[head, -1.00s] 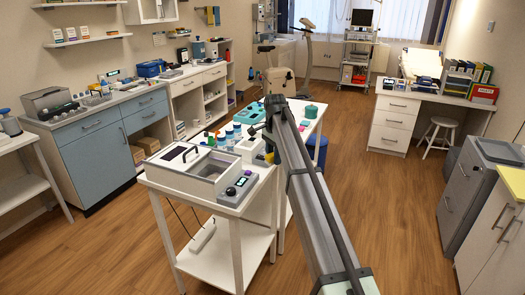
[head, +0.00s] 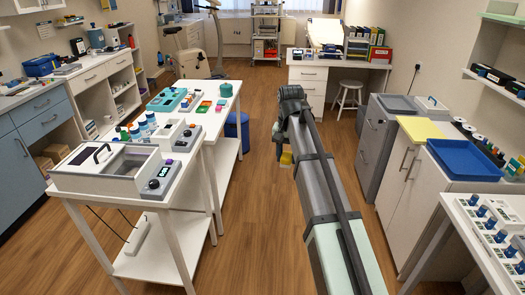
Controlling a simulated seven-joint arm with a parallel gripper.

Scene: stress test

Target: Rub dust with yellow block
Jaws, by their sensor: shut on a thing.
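My arm reaches forward over the open floor, to the right of the white cart. My gripper (head: 284,150) is at its far end, small and partly hidden behind my arm. I cannot make out dust on any surface.
The white cart (head: 75,190) on the left bears a lidded box, bottles and a teal case (head: 168,99). At right, a cabinet (head: 395,170) has a yellow sheet (head: 420,128) and a blue tray (head: 468,161) on top. A grey drawer cabinet (head: 372,150) stands beside it. Floor between is clear.

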